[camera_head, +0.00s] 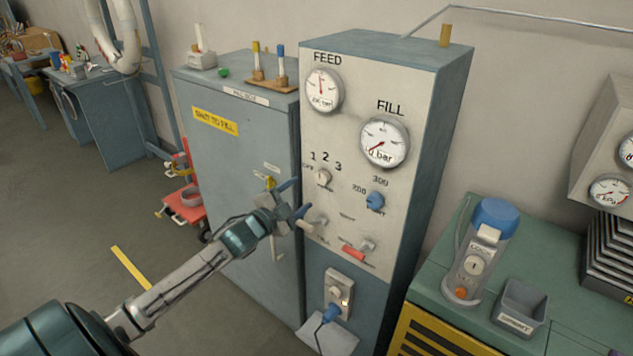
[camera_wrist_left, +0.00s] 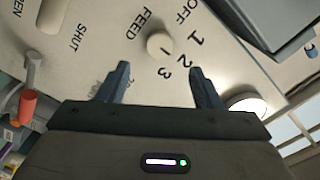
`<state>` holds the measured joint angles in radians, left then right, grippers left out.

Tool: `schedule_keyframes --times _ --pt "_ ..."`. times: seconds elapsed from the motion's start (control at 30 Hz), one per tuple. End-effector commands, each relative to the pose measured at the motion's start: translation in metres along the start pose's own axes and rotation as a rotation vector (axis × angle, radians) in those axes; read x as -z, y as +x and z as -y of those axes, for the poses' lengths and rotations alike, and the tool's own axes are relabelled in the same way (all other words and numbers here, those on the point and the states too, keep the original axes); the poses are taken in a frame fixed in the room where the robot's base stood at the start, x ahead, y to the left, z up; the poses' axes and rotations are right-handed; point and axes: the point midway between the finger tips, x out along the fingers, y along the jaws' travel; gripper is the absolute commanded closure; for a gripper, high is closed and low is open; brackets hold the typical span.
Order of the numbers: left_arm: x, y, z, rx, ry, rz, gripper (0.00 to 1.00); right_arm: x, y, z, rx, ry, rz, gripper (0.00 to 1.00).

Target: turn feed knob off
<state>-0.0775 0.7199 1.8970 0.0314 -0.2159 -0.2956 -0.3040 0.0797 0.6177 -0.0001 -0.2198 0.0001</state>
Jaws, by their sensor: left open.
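The feed knob (camera_head: 323,178) is a small pale round knob on the panel of the tall cabinet (camera_head: 385,90), with 1, 2 and 3 printed above it. It also shows in the left wrist view (camera_wrist_left: 160,44), beside the words FEED and OFF. A short dark mark shows on its face; I cannot tell which label it points to. My left gripper (camera_head: 296,198) is open and empty, to the left of and below the knob in the head view. In the wrist view the open fingers (camera_wrist_left: 160,70) lie either side of the knob's line, apart from it. My right gripper is out of view.
A blue knob (camera_head: 375,200), a pale lever (camera_head: 311,225) and a red lever (camera_head: 354,252) sit near the feed knob. The feed gauge (camera_head: 323,89) and fill gauge (camera_head: 384,141) are above. A blue-topped canister (camera_head: 493,220) stands on the green bench at right.

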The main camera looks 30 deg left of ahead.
Motion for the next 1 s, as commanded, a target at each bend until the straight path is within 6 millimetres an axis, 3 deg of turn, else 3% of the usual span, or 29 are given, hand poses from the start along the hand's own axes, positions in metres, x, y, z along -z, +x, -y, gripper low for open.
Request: schedule_keyframes --times 0.63,1.0 --pt "0.000 0.070 0.000 0.002 -0.006 0.001 0.41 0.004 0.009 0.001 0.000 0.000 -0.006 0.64" --pt "0.000 0.083 -0.001 -0.001 -0.001 0.001 0.41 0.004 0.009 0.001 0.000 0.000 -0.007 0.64"
